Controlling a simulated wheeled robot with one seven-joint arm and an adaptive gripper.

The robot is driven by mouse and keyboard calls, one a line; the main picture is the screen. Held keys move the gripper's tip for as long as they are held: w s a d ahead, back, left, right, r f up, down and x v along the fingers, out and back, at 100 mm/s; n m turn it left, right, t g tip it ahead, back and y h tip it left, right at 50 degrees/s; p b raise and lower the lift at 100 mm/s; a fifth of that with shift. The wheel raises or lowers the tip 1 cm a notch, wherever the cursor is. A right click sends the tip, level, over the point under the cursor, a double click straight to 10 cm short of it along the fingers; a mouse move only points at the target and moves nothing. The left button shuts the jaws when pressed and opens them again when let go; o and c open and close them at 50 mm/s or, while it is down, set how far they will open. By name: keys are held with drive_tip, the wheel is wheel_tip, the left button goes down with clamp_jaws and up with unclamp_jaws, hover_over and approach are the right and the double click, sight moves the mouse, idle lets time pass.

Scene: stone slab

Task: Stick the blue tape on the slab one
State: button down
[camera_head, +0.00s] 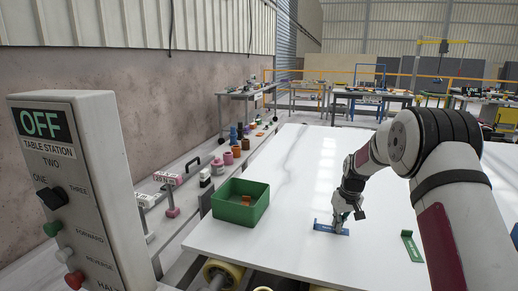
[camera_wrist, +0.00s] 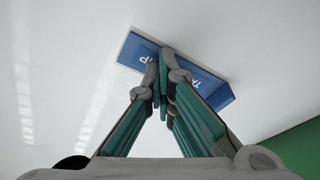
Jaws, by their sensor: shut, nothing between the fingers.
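The blue tape (camera_head: 331,229) lies on the white slab (camera_head: 290,170) near its front, with an end that seems turned up at the left. In the wrist view the blue tape (camera_wrist: 215,86) shows white letters, partly hidden by my fingers. My gripper (camera_head: 345,216) points down at the tape. In the wrist view my gripper (camera_wrist: 164,60) has its fingertips together with nothing held, over the middle of the tape. They look to be at or very close to its surface; I cannot tell whether they touch.
A green tape (camera_head: 411,246) lies on the slab to the right, by my arm. A green bin (camera_head: 240,202) with small orange items stands at the slab's left edge. A control box (camera_head: 75,190) reading OFF stands at left. The slab's far part is clear.

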drive_tip(key=shift+s+f, duration=0.15)
drive_tip(key=shift+f, duration=0.05)
drive_tip(key=shift+w+p+v, duration=0.2)
drive_tip(key=shift+w+v, duration=0.05)
drive_tip(key=shift+v, duration=0.9)
drive_tip(key=shift+w+p+v, duration=0.2)
drive_tip(key=shift+w+v, duration=0.05)
drive_tip(key=shift+v, duration=0.95)
drive_tip(key=shift+w+p+v, duration=0.2)
drive_tip(key=shift+w+v, duration=0.05)
drive_tip(key=shift+v, duration=0.9)
drive_tip(key=shift+w+a+r, duration=0.1)
drive_tip(key=shift+w+r, duration=0.05)
drive_tip(key=shift+r, duration=0.05)
